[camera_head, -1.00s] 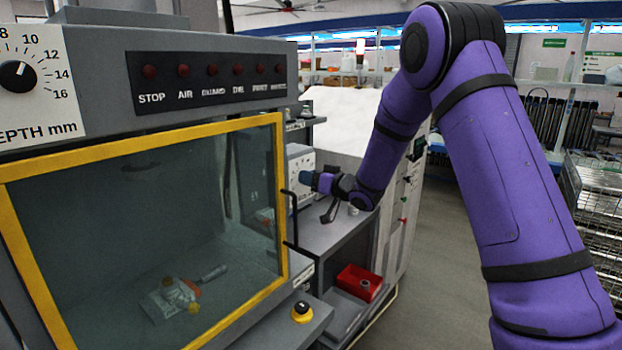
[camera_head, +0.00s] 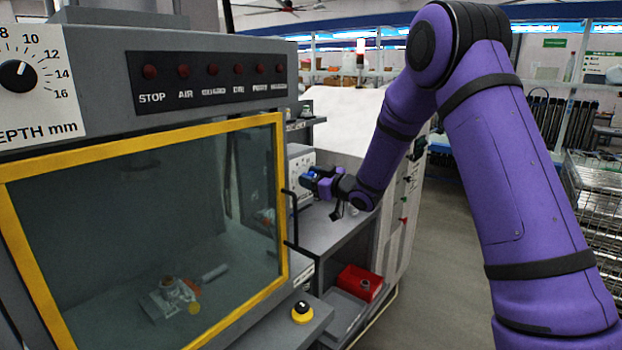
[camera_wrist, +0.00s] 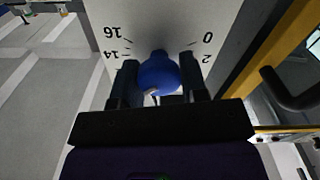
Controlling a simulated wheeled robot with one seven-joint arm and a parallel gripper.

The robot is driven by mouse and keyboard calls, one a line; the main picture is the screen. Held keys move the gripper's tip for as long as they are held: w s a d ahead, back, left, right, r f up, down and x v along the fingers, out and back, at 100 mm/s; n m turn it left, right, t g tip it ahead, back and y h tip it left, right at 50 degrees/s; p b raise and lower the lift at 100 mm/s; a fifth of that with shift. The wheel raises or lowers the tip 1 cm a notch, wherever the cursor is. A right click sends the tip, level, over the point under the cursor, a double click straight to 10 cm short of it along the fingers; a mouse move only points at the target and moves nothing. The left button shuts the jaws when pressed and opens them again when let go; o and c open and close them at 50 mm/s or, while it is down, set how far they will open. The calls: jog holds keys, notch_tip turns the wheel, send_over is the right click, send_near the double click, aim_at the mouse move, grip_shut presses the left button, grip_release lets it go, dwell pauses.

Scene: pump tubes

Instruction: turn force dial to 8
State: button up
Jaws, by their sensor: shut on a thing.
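The force dial's blue knob (camera_wrist: 158,74) is between the two fingers of my gripper (camera_wrist: 159,82) in the wrist view. The fingers are closed on its sides. The dial's pale scale plate (camera_wrist: 165,28) appears upside down, with 16 and 14 on the left and 0 and 2 on the right. The 8 is out of view. No pointer mark can be read clearly. In the head view, my gripper (camera_head: 313,180) is at the front of a small light box (camera_head: 300,160) beyond the machine's door, and little of the knob shows there.
A yellow-framed glass door (camera_head: 150,148) with a black handle (camera_head: 290,218) stands close on the left. A depth dial (camera_head: 18,76) is at the upper left. A red bin (camera_head: 358,284) sits low beside the machine. Open floor (camera_head: 440,270) lies to the right.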

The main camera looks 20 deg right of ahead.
jog(key=n, duration=0.4)
jog(key=shift+n, duration=0.3)
jog(key=n, duration=0.4)
jog(key=shift+a+f, duration=0.1)
jog(key=shift+n, duration=0.3)
jog(key=o, duration=0.9)
jog(key=shift+s, duration=0.1)
jog(key=v, duration=1)
jog(key=shift+s+d, duration=0.25)
jog(key=shift+s, duration=0.05)
